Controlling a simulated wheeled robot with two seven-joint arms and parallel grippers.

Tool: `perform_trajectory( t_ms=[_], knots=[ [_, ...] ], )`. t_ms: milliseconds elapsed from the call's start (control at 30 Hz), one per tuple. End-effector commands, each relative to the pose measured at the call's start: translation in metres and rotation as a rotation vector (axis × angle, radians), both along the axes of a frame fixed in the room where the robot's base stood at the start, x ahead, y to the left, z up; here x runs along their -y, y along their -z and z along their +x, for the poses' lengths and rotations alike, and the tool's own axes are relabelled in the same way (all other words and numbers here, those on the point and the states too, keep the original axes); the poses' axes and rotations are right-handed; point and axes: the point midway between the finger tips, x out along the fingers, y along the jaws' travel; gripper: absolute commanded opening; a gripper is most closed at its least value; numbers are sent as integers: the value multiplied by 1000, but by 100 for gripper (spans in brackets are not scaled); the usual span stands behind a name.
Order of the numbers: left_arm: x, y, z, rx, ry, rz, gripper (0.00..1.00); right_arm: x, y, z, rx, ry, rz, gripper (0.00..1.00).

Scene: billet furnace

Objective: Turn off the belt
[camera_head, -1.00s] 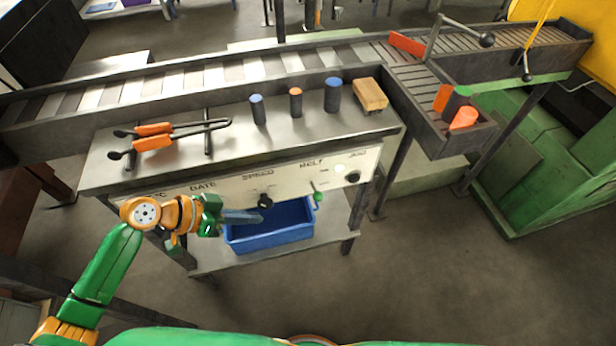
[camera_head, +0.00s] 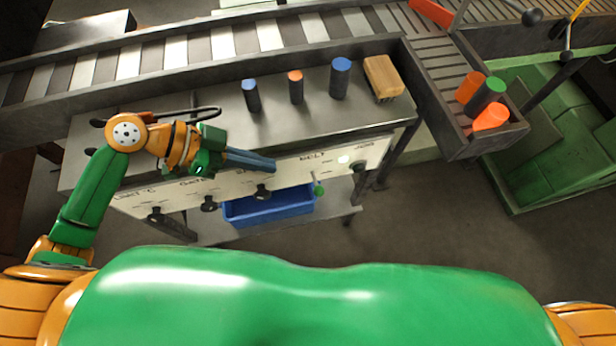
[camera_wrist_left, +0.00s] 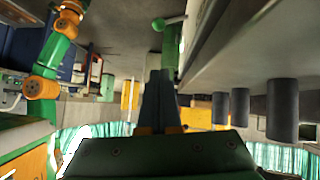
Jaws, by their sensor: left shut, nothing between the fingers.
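The control panel (camera_head: 300,168) is a pale strip on the front of the metal bench, with dark knobs and lettering partly hidden by my arm. Under the BELT label is a small lever with a green ball end (camera_head: 318,190), pointing down. A pale round lamp (camera_head: 343,159) is to its upper right. My left gripper (camera_head: 273,165) is shut and empty, in front of the panel to the left of the lever and apart from it. In the left wrist view, a green ball-ended lever (camera_wrist_left: 172,21) stands beyond the shut fingertips (camera_wrist_left: 160,73).
Blue-topped and orange-topped cylinders (camera_head: 296,88) and a wooden block (camera_head: 383,77) stand on the bench. The slatted conveyor (camera_head: 210,46) runs behind. A blue bin (camera_head: 270,208) sits below the panel. Orange pieces (camera_head: 490,117) lie in the chute at right. The floor in front is partly clear.

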Motion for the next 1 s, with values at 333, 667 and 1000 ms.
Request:
perform_trajectory(
  t_ms=[333,667,1000],
  knots=[
    [37,25,7,-2,-1,-6,0,-1,-14,1,2,1,2,0],
    [81,76,12,-6,-2,-1,0,-1,-25,1,3,1,2,0],
    [84,102,10,0,-1,0,0,-1,-26,2,4,1,2,0]
  ],
)
